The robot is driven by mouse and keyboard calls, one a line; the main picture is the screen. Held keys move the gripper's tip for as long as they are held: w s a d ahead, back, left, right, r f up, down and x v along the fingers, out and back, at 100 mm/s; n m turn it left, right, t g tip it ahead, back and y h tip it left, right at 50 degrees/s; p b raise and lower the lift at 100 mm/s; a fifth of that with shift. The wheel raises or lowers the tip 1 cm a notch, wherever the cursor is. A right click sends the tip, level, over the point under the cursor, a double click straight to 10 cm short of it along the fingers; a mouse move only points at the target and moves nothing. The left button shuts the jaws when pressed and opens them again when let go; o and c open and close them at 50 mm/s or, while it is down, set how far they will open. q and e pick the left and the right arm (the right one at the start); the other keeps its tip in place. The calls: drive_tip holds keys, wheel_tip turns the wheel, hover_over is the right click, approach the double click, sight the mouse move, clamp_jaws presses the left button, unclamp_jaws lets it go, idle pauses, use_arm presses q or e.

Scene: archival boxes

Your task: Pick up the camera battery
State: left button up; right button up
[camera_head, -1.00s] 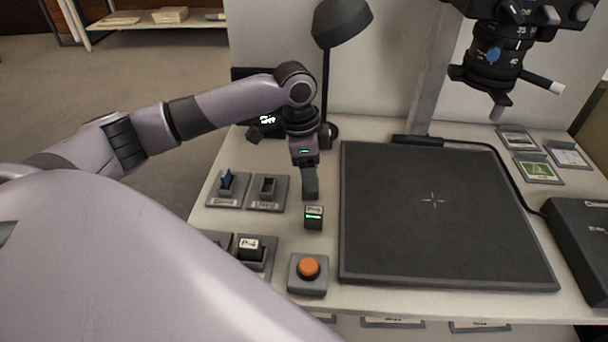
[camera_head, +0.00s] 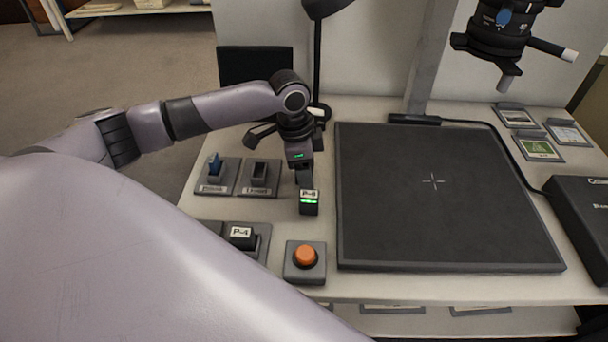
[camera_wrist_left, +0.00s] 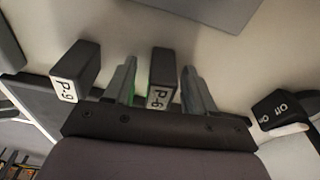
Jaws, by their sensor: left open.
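The camera battery is a small black block (camera_head: 309,203) with a white label and a green light, standing on the table left of the black mat. In the left wrist view the block between my fingers (camera_wrist_left: 162,75) is labelled P-6. My left gripper (camera_head: 305,178) points down at the battery and partly overlaps it in the head view. In the wrist view its jaws (camera_wrist_left: 160,88) are open, one finger on each side of the block; whether they touch it I cannot tell. My right gripper does not show.
A block labelled P-9 (camera_wrist_left: 76,70) stands beside the left finger. Grey holders stand left of the battery, one with a block labelled P-4 (camera_head: 241,237). An orange button (camera_head: 306,256) is in front. The large black mat (camera_head: 450,235) lies to the right, with a lamp pole (camera_head: 317,70) behind.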

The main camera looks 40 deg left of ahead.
use_arm(q)
clamp_jaws()
drive_tip(key=shift+r, duration=0.1)
